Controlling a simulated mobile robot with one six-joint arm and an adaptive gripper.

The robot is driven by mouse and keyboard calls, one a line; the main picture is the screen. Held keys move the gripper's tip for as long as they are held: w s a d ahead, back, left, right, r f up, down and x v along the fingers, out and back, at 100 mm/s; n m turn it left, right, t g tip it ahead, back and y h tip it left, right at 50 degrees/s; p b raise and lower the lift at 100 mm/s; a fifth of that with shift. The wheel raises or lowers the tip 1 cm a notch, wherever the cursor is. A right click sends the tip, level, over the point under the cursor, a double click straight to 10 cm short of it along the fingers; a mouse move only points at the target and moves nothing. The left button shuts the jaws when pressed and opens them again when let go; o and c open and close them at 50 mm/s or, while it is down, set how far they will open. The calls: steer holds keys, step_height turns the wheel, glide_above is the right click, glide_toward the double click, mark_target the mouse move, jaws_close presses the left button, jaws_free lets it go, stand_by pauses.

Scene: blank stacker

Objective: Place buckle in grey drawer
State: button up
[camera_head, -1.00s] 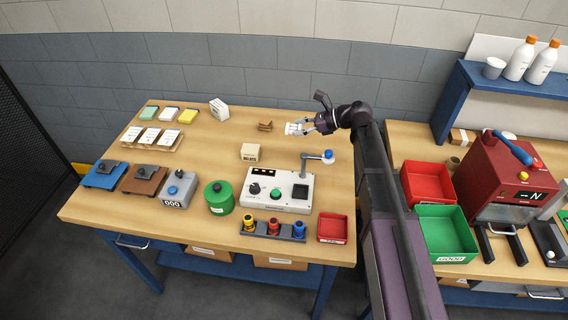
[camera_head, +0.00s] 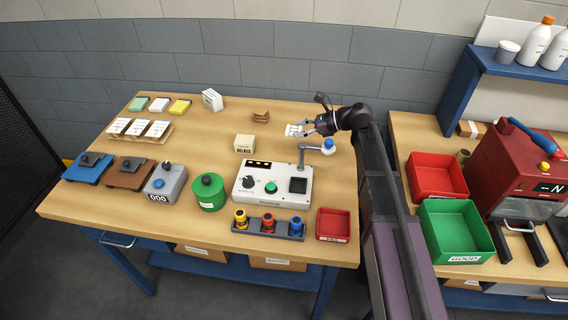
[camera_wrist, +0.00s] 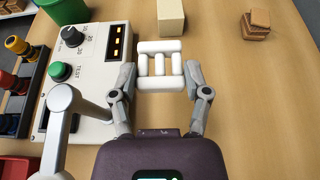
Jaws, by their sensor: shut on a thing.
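The white buckle (camera_wrist: 160,68) is held between the fingertips of my gripper (camera_wrist: 160,82) in the wrist view. It has a frame shape with bars across it. In the head view my gripper (camera_head: 308,130) holds the buckle (camera_head: 293,130) above the wooden table, near its back right edge. The fingers are shut on the buckle's two sides. I see no grey drawer that I can identify in either view.
The tester box (camera_head: 272,184) with its jointed arm and blue knob (camera_head: 328,146) stands close to my gripper. A cream block (camera_head: 244,143) and brown wooden pieces (camera_head: 261,117) lie nearby. Red (camera_head: 437,174) and green (camera_head: 455,232) bins stand on the right-hand table.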

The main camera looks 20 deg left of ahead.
mark_target(285, 157)
steer(key=shift+f, duration=0.5)
steer(key=shift+f+b, duration=0.15)
steer(key=shift+b, duration=0.15)
step_height(285, 157, down, 6)
steer(key=b, duration=0.6)
steer(key=shift+f+b, duration=1.85)
steer(key=shift+b, duration=0.05)
steer(key=shift+f, duration=0.15)
steer(key=o, duration=0.9)
steer(key=shift+o, duration=0.2)
